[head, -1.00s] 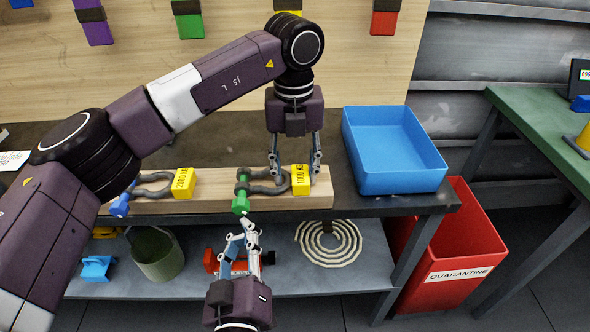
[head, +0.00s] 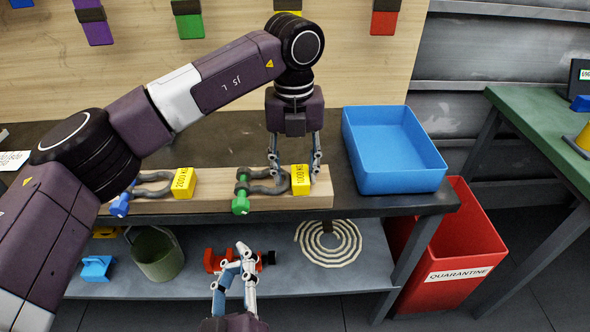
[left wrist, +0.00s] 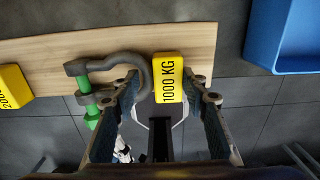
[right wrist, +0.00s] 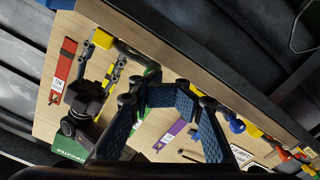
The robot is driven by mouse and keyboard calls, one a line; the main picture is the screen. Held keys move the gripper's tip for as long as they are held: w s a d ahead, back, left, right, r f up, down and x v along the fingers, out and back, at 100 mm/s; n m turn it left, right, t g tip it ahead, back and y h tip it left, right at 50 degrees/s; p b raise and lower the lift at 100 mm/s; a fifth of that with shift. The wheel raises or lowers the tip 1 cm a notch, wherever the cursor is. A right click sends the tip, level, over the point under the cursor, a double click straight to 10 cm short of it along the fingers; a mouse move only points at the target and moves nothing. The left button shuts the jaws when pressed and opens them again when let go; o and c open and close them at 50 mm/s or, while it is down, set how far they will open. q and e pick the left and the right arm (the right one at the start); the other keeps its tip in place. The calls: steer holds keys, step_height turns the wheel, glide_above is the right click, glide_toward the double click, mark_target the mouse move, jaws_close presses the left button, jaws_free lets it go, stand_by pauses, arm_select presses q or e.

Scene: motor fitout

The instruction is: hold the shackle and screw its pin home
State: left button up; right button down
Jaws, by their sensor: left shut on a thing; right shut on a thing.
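The grey shackle (head: 268,188) with its green pin (head: 241,198) lies at the front of the wooden block. A yellow 1000 KG tag (head: 300,179) is at its bow end. My left gripper (head: 295,168) reaches down from above, shut on the shackle's bow end. In the left wrist view its fingers (left wrist: 168,98) straddle the bow end (left wrist: 143,75) and tag (left wrist: 168,79). The pin (left wrist: 91,104) passes through the shackle's eyes; its thread is hidden. My right gripper (head: 242,255) is below and apart from the pin, its fingers drawn together. I make out nothing between them.
A second shackle with a blue pin (head: 121,204) and yellow 2000 KG tag (head: 184,183) lies left on the wooden block (head: 215,186). A blue bin (head: 395,185) stands right. A red quarantine bin (head: 470,245) is lower right. The lower shelf holds a bucket, rope coil and red item.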

steer(key=c, duration=2.6)
jaws_free()
steer(key=shift+s+d+r, duration=0.15)
steer(key=shift+d, duration=0.15)
jaws_close()
glide_toward(242, 191)
steer(key=shift+w+d+f, duration=0.4)
steer(key=shift+w+f, duration=0.05)
steer(key=shift+w, duration=0.2)
steer(key=shift+w+d+f, duration=0.4)
steer(key=shift+w, duration=0.2)
steer(key=shift+w+d+f, duration=0.4)
steer(key=shift+w+f, duration=0.05)
steer(key=shift+w, duration=0.2)
steer(key=shift+a+r, duration=0.35)
steer(key=shift+a, duration=0.15)
steer(key=shift+a+f, duration=0.3)
steer(key=shift+a, duration=0.4)
